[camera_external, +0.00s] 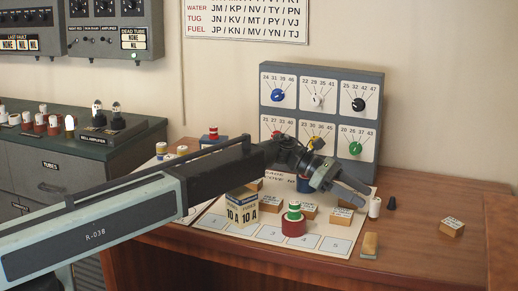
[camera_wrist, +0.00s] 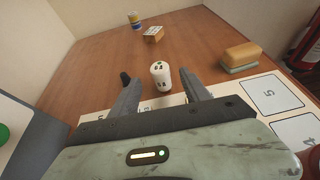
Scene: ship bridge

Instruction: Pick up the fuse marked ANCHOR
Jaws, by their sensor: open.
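I cannot read the word ANCHOR on anything. A white cylinder with dark marks (camera_wrist: 161,78) stands upright on the wooden desk; it also shows in the external view (camera_external: 375,208). My gripper (camera_external: 365,196) is open and empty, above the desk beside the cylinder. In the wrist view my gripper (camera_wrist: 160,88) has its fingers on either side of the cylinder in the picture; I cannot tell whether they are level with it. Small labelled wooden blocks lie around the numbered card, one of them on the bare desk at right (camera_external: 452,227). Their lettering is too small.
A tan block with a grey-green base (camera_external: 370,245) lies near the front edge. A fuse box (camera_external: 242,207) and a red cylinder (camera_external: 293,227) stand on the card. The dial panel (camera_external: 322,75) rises behind. The right desk is mostly clear.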

